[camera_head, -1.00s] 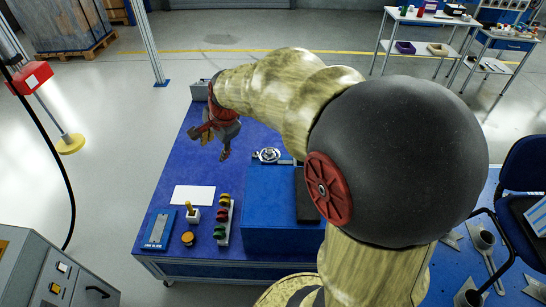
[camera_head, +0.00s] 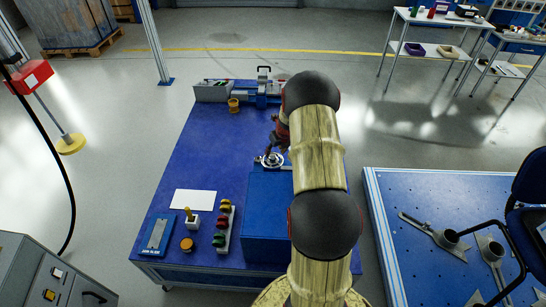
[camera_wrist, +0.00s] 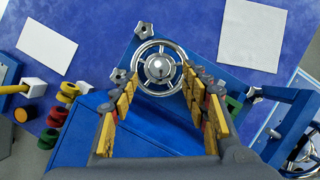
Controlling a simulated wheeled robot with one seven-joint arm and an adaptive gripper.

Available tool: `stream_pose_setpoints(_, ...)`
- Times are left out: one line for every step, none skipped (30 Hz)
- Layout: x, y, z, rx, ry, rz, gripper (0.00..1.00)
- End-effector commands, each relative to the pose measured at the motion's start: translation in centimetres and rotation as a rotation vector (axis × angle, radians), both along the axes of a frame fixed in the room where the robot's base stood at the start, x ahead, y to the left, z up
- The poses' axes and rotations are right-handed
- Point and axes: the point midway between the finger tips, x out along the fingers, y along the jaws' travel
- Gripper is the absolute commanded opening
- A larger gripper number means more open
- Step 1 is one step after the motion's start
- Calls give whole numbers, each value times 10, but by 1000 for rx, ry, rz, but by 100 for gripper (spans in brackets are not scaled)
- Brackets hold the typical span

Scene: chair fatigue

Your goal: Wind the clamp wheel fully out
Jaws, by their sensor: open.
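The clamp wheel (camera_wrist: 158,68) is a chrome handwheel with spokes and a round hub, set on a blue plate. It shows in the head view (camera_head: 271,160) at the far end of the blue block. In the wrist view my gripper (camera_wrist: 160,82) is open and empty, its yellow-and-dark fingers to the left and right of the wheel's near part. I cannot tell whether the fingers touch the rim. In the head view my gripper (camera_head: 272,149) hangs just beyond the wheel, partly hidden by my arm.
Star-shaped knobs (camera_wrist: 143,30) stand close around the wheel. Red, yellow and green knobs (camera_head: 224,220) and a joystick box (camera_head: 192,218) stand at the table's near left. A grey box (camera_head: 212,92) and an orange cup (camera_head: 234,105) are at the back. The left middle table is clear.

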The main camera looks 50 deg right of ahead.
Motion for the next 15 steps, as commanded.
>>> stream_pose_setpoints(3,-1,-12,0,0,1,46)
stream_pose_setpoints(5,-1,-16,1,1,1,46)
stream_pose_setpoints(7,-2,-22,0,1,2,46)
stream_pose_setpoints(9,-3,-26,0,1,2,46)
stream_pose_setpoints(10,-3,-29,-1,0,2,46)
stream_pose_setpoints(12,-4,-33,-1,0,2,46)
stream_pose_setpoints(13,-5,-36,-1,0,2,46)
stream_pose_setpoints(14,-5,-39,-1,0,2,46)
stream_pose_setpoints(16,-5,-41,-1,0,2,46)
stream_pose_setpoints(16,-6,-43,-1,0,2,46)
stream_pose_setpoints(17,-6,-44,-1,-1,2,46)
stream_pose_setpoints(18,-6,-45,-1,-1,2,46)
stream_pose_setpoints(18,-6,-45,-1,-1,2,46)
stream_pose_setpoints(18,-6,-45,-2,0,2,46)
stream_pose_setpoints(19,-7,-46,-1,-1,3,46)
